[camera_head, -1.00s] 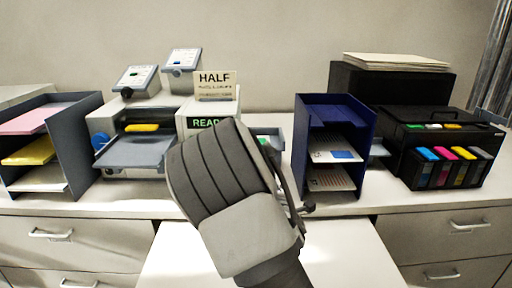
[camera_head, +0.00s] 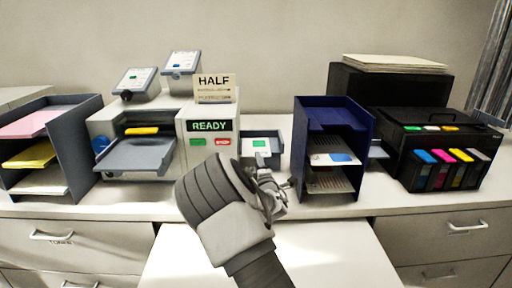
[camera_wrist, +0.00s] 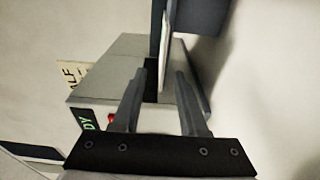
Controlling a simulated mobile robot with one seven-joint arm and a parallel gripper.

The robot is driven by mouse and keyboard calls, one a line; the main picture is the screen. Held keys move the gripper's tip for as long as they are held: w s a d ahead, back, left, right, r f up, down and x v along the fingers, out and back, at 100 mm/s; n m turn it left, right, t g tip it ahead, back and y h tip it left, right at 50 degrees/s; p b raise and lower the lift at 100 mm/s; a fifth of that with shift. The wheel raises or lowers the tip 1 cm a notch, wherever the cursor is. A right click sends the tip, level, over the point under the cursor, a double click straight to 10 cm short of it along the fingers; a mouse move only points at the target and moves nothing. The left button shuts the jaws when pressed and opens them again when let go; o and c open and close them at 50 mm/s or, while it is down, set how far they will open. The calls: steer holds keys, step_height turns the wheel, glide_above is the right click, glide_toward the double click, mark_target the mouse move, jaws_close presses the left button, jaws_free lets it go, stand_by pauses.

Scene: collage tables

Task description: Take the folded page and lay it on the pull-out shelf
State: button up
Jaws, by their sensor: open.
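The folded page (camera_head: 261,146), white with a green patch, lies in a small grey tray (camera_head: 272,134) at the right side of the folding machine. The pull-out shelf (camera_head: 305,258) is a bare white board extending from the counter front. My gripper (camera_head: 284,187) is at the counter's front edge, in front of and slightly right of the tray. In the wrist view, my gripper (camera_wrist: 160,72) has its two fingers apart. A thin pale strip, probably the page seen edge-on, appears beyond and between the fingertips; I cannot tell whether it is between them.
The folding machine (camera_head: 208,151) with its READY display stands left of the tray. A dark blue paper rack (camera_head: 300,150) stands close on the right. A black printer (camera_head: 440,120) is farther right; a grey sorter (camera_head: 85,150) stands far left.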

mark_target(256, 147)
steer(key=shift+w+a+f+p, duration=0.15)
steer(key=shift+w+p, duration=0.15)
steer(key=shift+w, duration=1.05)
steer(key=shift+w+a+f+p, duration=0.15)
steer(key=shift+w+p, duration=0.1)
steer(key=shift+w, duration=1.1)
steer(key=shift+r, duration=0.1)
steer(key=shift+c, duration=0.3)
jaws_close()
